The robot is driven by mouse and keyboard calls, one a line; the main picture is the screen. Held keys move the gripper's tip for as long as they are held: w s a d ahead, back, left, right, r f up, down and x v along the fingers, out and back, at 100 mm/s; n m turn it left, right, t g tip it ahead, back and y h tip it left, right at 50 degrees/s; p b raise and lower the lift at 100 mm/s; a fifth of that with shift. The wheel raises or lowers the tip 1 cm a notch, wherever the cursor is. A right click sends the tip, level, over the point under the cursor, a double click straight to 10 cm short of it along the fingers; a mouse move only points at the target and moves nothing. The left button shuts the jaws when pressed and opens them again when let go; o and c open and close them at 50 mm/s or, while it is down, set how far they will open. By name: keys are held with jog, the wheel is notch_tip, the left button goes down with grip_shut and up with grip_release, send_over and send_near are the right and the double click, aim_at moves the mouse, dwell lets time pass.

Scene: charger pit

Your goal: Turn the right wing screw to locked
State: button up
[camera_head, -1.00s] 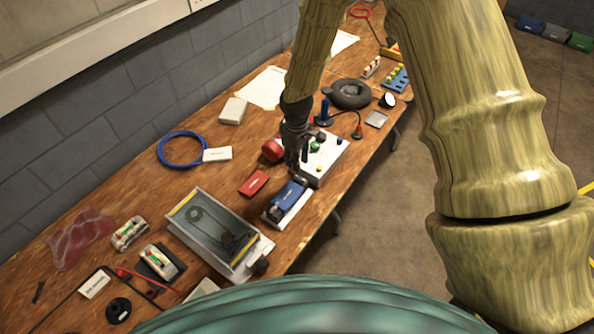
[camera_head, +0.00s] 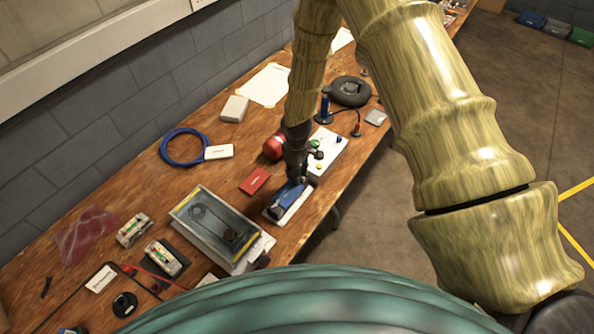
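My gripper (camera_head: 298,178) points down at the near end of a white panel box (camera_head: 327,160), close to a blue block (camera_head: 288,196) on a white base. I cannot tell whether it touches either one, or whether its fingers are open or shut. The white box carries a green knob (camera_head: 315,143), a yellow button (camera_head: 319,166) and a dark part near its right edge (camera_head: 339,139). A large red round part (camera_head: 274,147) sits at its left. I cannot make out the right wing screw; it is too small or hidden by my gripper and wrist.
A clear-topped tray (camera_head: 207,224) stands to the left on the wooden table. A red case (camera_head: 255,181), a blue cable coil (camera_head: 184,147) and a white box (camera_head: 234,109) lie towards the wall. Floor to the right is open.

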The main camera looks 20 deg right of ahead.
grip_shut()
dwell(0.4)
jog(key=m+b, duration=0.2)
jog(key=m, duration=0.1)
jog(key=shift+w+d+f, duration=0.1)
jog(key=shift+d+f, duration=0.05)
jog(key=m+b, duration=0.1)
jog(key=m, duration=0.1)
jog(key=m+b, duration=0.1)
jog(key=m, duration=0.1)
jog(key=shift+d+m+b, duration=0.2)
jog(key=shift+m+b, duration=0.1)
jog(key=shift+b, duration=0.1)
jog(key=m, duration=0.1)
jog(key=m+b, duration=0.1)
jog(key=m, duration=0.3)
jog(key=shift+d, duration=0.25)
jog(key=m+b, duration=0.1)
jog(key=m, duration=0.4)
jog(key=shift+d, duration=0.2)
jog(key=shift+s+m, duration=0.2)
jog(key=shift+m, duration=0.1)
